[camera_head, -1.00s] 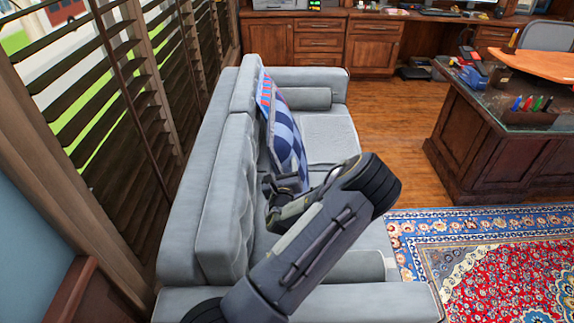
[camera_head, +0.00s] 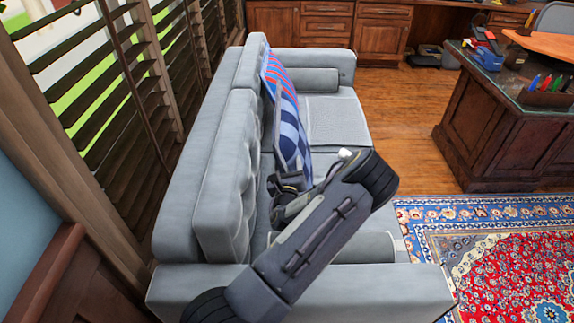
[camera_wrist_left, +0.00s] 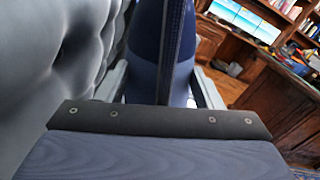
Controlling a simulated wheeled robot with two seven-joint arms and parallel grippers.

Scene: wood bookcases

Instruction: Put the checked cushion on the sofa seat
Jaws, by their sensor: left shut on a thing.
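The checked cushion (camera_head: 287,125), blue and white with a red-striped upper part, stands tilted on its edge beside the backrest of the grey sofa (camera_head: 220,180). Its near lower corner is by my left gripper (camera_head: 287,184), which is shut on it. Whether the cushion's lower edge rests on the sofa seat (camera_head: 335,122) I cannot tell. In the left wrist view the cushion (camera_wrist_left: 174,45) shows nearly edge-on, dark blue, straight ahead of the gripper, with the tufted backrest (camera_wrist_left: 60,50) on the left. My right gripper is not in view.
A wooden desk (camera_head: 490,135) with pens and other items stands at the right. A red and blue patterned rug (camera_head: 510,260) lies in front of the sofa. Slatted blinds (camera_head: 100,90) run behind the backrest. The far seat has free room, with a grey bolster (camera_head: 315,79) by the far armrest.

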